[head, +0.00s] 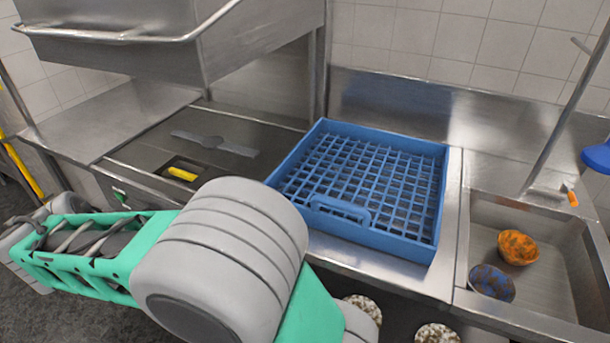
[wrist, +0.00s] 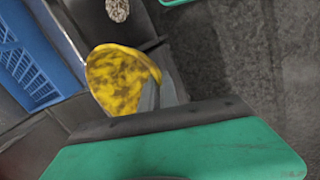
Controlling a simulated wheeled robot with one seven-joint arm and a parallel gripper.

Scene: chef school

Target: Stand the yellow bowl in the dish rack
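The yellow bowl (wrist: 113,78), mottled with dark patches, shows only in the wrist view. My gripper (wrist: 158,95) appears shut on its rim, with the fingers at the bowl's right edge. The bowl is held tilted, apart from the rack in that view. The blue dish rack (head: 317,147) is a square crate with a grid inside and a handle on its front wall. It sits on the steel counter and looks empty. Part of it also shows at the left of the wrist view (wrist: 40,45). In the head view my arm hides the gripper and bowl.
A steel sink (head: 560,275) right of the rack holds an orange bowl (head: 517,248) and a blue bowl (head: 491,283). An orange-handled tool (head: 570,197) lies behind it. A steel hood (head: 170,45) hangs over the left counter. Speckled round objects (head: 437,334) are below the counter front.

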